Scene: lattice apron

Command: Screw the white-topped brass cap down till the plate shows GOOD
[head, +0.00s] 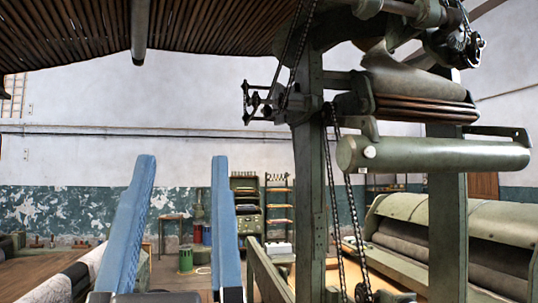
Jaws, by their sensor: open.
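My gripper (183,160) stands large in the lower left of the head view. Its two blue fingers point up, spread wide apart, with nothing between them. I cannot make out a white-topped brass cap or a plate with writing. A small pale disc (370,152) shows on the left end of the green roller (440,153), right of my gripper. I cannot tell whether it is the cap.
A tall green machine frame (310,200) with chains rises right of my gripper. A slatted apron (70,35) hangs overhead at upper left. A green machine with dark rollers (455,245) fills the lower right. Shelves (246,210) and a green bin (186,261) stand behind.

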